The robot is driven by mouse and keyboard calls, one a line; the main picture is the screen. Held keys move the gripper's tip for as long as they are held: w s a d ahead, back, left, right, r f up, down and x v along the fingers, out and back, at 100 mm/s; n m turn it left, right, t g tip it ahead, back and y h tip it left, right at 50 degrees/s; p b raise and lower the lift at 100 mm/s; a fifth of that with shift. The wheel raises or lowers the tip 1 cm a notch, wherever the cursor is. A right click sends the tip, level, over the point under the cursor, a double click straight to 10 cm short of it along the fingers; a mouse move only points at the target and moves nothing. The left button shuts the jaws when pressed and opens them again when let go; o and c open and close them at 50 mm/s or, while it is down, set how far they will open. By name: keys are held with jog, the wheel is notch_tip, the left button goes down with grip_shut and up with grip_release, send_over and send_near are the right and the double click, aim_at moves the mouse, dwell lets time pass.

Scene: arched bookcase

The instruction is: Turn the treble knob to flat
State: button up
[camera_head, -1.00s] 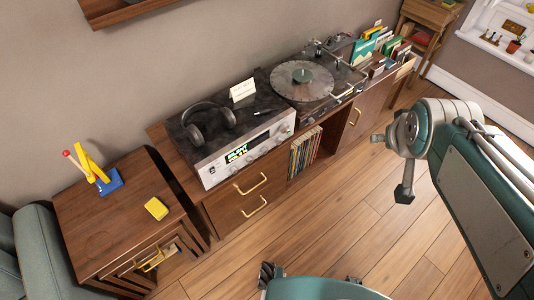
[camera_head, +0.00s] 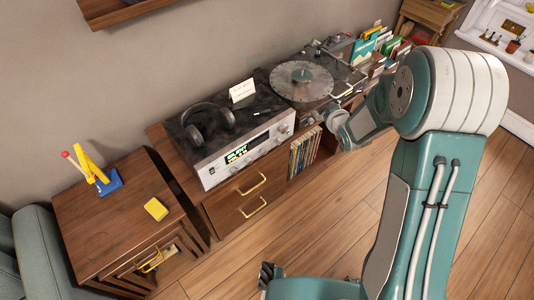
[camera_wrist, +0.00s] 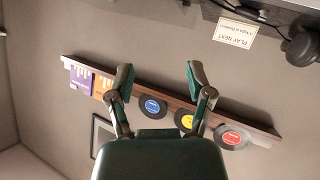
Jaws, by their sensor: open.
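The silver-fronted receiver (camera_head: 240,157) sits on the low wooden cabinet in the head view. Its lit display and a row of small knobs face the room, with a larger knob (camera_head: 284,130) near its right end. I cannot tell which one is the treble knob or where it points. My gripper (camera_wrist: 158,76) is open and empty in the wrist view, its two fingers spread in front of the wall. In the head view my arm's end is just right of the receiver, apart from the knobs; the fingers there are too small to tell.
Headphones (camera_head: 207,124) and a white card (camera_head: 242,90) rest on the receiver. The wrist view shows a wall shelf (camera_wrist: 175,97) with records. The floor (camera_head: 270,235) before the cabinet is clear.

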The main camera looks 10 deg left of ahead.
jog(key=a+f+n+y, duration=0.2)
jog(key=a+f+y, duration=0.15)
jog(key=f, duration=0.55)
jog(key=y, duration=0.5)
send_near(265, 153)
jog(key=shift+n, duration=0.4)
jog(key=x, duration=0.9)
jog(key=shift+w, duration=0.2)
grip_shut()
